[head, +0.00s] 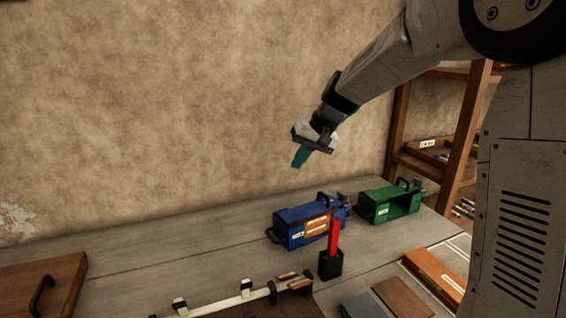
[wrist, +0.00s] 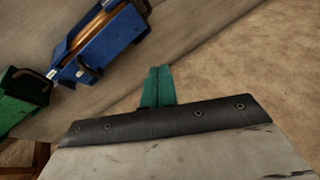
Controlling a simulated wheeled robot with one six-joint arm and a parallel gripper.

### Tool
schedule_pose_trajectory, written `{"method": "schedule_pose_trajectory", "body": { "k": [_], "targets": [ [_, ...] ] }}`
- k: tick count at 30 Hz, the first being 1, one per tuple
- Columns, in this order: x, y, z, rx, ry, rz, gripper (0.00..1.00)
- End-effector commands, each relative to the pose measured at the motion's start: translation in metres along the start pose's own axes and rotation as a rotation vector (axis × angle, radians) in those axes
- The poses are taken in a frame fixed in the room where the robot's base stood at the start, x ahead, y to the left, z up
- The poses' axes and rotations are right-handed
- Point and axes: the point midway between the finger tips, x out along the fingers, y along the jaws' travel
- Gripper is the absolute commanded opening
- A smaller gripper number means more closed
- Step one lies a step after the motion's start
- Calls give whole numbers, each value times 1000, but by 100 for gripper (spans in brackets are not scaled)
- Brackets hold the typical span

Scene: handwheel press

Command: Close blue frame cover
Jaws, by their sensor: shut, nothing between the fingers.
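The blue frame (head: 292,236) stands on the bench near the wall in the head view, with a wood-coloured part showing in its front side and a dark handle at its left end. The wrist view shows the blue frame (wrist: 112,45) at the upper left, with copper-brown pieces inside it. I cannot tell for sure which part is its cover. My gripper (head: 299,160) hangs in the air above and behind the blue frame, apart from it. Its teal fingers (wrist: 157,86) are together and empty in the wrist view.
A green frame (head: 385,211) stands right of the blue one. A black holder with a red-handled piece (head: 333,240) stands in front. A wooden box lid (head: 45,285) lies at the left, an orange-brown block (head: 434,275) at the right. The bench left of the blue frame is clear.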

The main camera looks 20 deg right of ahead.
Motion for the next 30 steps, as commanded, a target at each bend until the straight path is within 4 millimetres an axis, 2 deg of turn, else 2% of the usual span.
{"method": "schedule_pose_trajectory", "body": {
  "k": [1, 3, 10, 18, 24, 30],
  "targets": [
    [0, 13, -3, 27, -12, -40, 0],
    [1, 25, -6, 51, -29, -99, 0],
    [7, 64, -15, 133, -84, -296, 0],
    [24, 107, -20, 227, -149, -523, 0],
    [41, 133, -20, 289, -192, -673, 0],
    [55, 150, -19, 334, -223, -784, 0]
  ]
}}
